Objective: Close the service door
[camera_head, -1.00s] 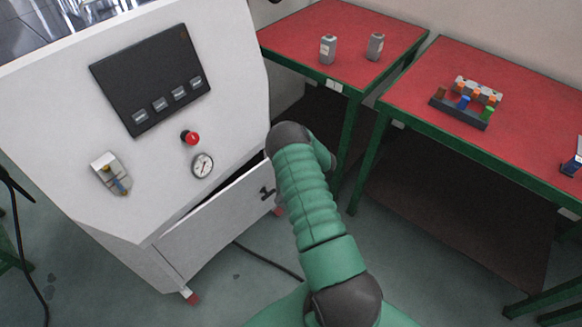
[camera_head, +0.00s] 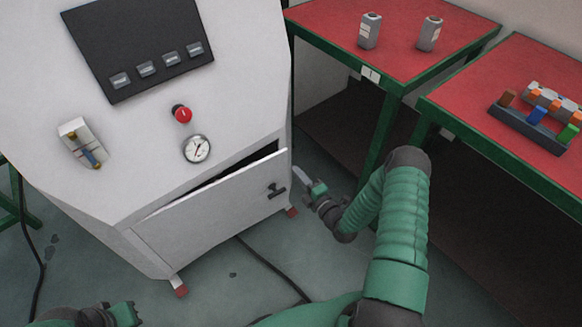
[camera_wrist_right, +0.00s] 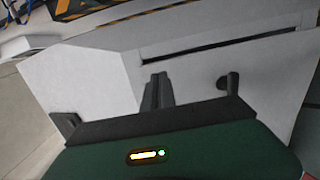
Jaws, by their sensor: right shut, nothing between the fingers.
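The service door (camera_head: 210,215) is a white panel low on the front of the white generator cabinet. It stands ajar, with a dark gap along its top edge. Its black handle (camera_head: 275,190) is near the door's right end. My right gripper (camera_head: 303,178) is shut and empty, just right of the door's right edge and apart from the handle. In the right wrist view the black handle (camera_wrist_right: 229,83) stands out from the pale panel, beyond the gripper body. My left gripper (camera_head: 127,313) is partly in view at the bottom left; its jaws are unclear.
Above the door are a gauge (camera_head: 197,149), a red button (camera_head: 182,114) and a dark control panel (camera_head: 140,45). A red-topped table (camera_head: 330,25) stands close on the right, its green legs behind my right arm. A black cable (camera_head: 275,272) lies on the floor.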

